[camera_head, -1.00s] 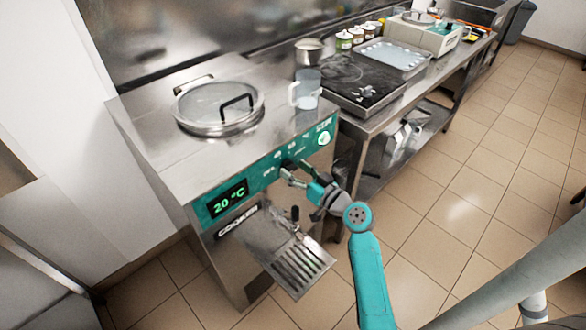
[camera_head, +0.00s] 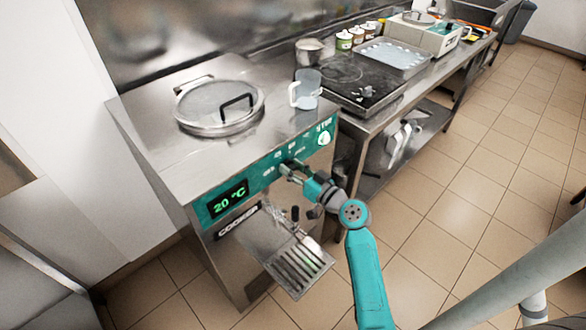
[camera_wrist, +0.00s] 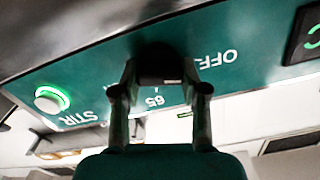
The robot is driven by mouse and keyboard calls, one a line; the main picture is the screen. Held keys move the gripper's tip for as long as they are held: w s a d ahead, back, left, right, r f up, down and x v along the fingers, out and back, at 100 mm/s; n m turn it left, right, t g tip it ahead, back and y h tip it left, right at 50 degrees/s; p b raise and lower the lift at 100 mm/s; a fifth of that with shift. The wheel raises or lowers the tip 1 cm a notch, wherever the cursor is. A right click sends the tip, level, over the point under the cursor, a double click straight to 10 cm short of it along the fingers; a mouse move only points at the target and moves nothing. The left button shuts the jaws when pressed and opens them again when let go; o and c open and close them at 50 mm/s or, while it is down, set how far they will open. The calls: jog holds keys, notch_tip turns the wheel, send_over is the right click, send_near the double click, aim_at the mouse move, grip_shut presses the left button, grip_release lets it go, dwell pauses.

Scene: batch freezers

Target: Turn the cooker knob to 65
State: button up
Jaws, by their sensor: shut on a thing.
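The cooker (camera_head: 227,230) is a steel machine with a green front panel. Its display (camera_head: 228,199) reads 20 °C. My gripper (camera_head: 288,168) is at the panel, to the right of the display. In the wrist view my gripper (camera_wrist: 160,80) is shut with its two fingers on either side of the dark cooker knob (camera_wrist: 158,62). The marks "65" and "OFF" show upside down on the panel near the knob. The knob's pointer is hard to make out. In the head view the gripper mostly hides the knob.
A lit green STIR button (camera_wrist: 52,99) sits beside the knob; it also shows in the head view (camera_head: 324,138). A lidded pot opening (camera_head: 219,105) and a clear jug (camera_head: 306,90) are on top. A drip tray (camera_head: 298,266) juts out below my gripper.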

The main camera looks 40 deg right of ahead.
jog(key=m, duration=0.5)
jog(key=shift+d, duration=0.1)
jog(key=m, duration=0.5)
jog(key=shift+f, duration=0.1)
jog(key=m, duration=0.5)
jog(key=shift+d+f, duration=0.1)
jog(key=shift+f+m, duration=0.1)
jog(key=shift+m, duration=2.1)
jog(key=o, duration=1.1)
jog(key=shift+o, duration=0.2)
